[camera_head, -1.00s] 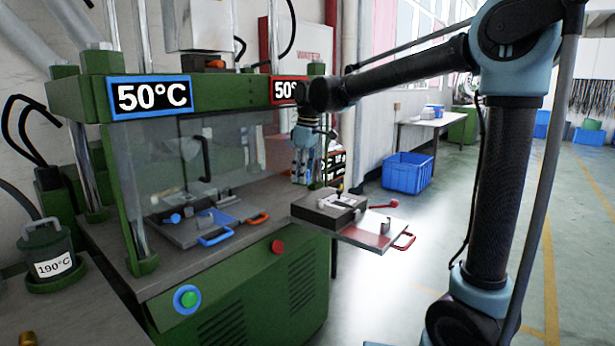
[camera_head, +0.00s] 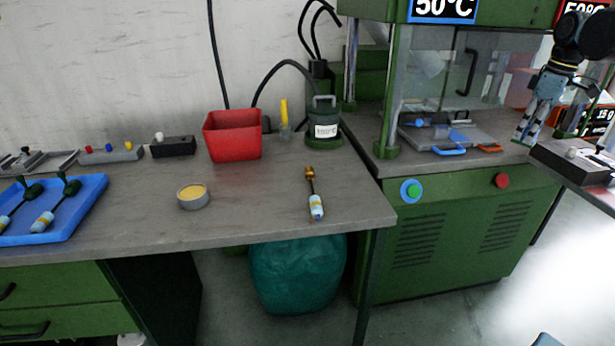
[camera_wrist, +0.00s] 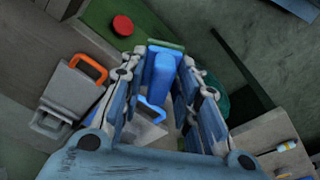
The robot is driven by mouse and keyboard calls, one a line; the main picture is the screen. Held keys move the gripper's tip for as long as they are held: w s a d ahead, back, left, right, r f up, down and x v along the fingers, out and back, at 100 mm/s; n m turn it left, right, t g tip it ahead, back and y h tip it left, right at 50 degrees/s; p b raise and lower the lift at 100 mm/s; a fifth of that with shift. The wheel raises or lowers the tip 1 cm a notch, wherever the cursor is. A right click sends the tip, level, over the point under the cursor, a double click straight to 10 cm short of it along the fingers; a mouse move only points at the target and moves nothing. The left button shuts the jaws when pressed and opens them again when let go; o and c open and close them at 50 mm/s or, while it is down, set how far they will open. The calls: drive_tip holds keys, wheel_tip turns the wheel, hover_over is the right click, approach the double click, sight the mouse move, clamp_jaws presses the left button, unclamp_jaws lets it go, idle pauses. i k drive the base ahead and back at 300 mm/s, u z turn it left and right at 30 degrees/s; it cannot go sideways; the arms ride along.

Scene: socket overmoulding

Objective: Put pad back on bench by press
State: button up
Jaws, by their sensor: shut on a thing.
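My gripper (camera_head: 525,128) is at the right of the head view, in front of the press's right side. In the wrist view its fingers (camera_wrist: 165,58) are shut on a blue pad (camera_wrist: 163,72) with a green strip at its far end. The grey bench (camera_head: 265,205) stands left of the green press (camera_head: 450,240), apart from my gripper. The bench's front right area is mostly bare.
On the bench are a brush (camera_head: 316,206), a tin (camera_head: 194,198), a red bin (camera_head: 232,136), a hot pot (camera_head: 324,120) and a blue tray (camera_head: 95,205). A mould (camera_head: 450,135) lies in the press.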

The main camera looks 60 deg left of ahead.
sight(242, 176)
drive_tip(key=u, duration=0.15)
drive_tip(key=k, duration=0.1)
drive_tip(key=u, duration=1.8)
drive_tip(key=i, duration=0.6)
drive_tip(key=z, duration=0.05)
